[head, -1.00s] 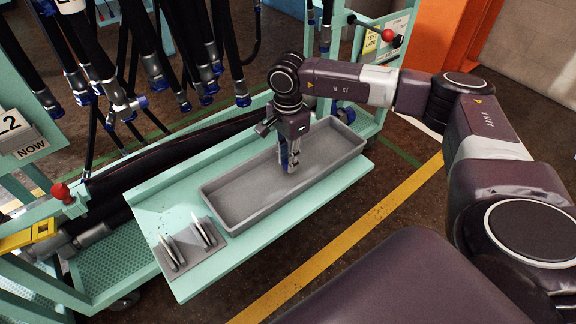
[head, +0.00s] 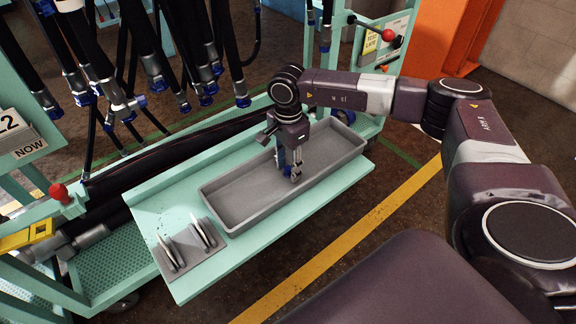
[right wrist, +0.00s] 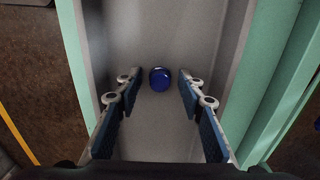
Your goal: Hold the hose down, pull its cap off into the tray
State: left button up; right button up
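The grey tray (head: 225,217) sits on the green shelf in the head view. My right gripper (head: 290,175) points down into it. In the right wrist view my right gripper (right wrist: 158,112) is open, its blue-padded fingers wide apart. A round blue cap (right wrist: 159,79) shows beyond the fingertips against the tray floor (right wrist: 165,135), apart from both fingers. The cap cannot be made out in the head view. Black hoses (head: 150,160) lie along the cart behind the shelf, with a metal end fitting (head: 92,236) at the left. My left gripper is out of view.
Several black hoses with metal ends and blue caps hang at the rack (head: 160,80). A grey holder with metal tools (head: 190,249) lies left of the tray on the shelf. Red knobs (head: 58,191) stick up on the cart. Floor is open in front of the shelf.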

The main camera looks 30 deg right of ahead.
aim_at(288, 169)
jog(key=shift+r, duration=0.3)
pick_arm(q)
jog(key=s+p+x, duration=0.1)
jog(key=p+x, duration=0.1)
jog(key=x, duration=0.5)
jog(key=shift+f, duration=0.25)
pick_arm(e)
notch_tip(288, 169, up, 12)
jog(key=shift+f, duration=0.15)
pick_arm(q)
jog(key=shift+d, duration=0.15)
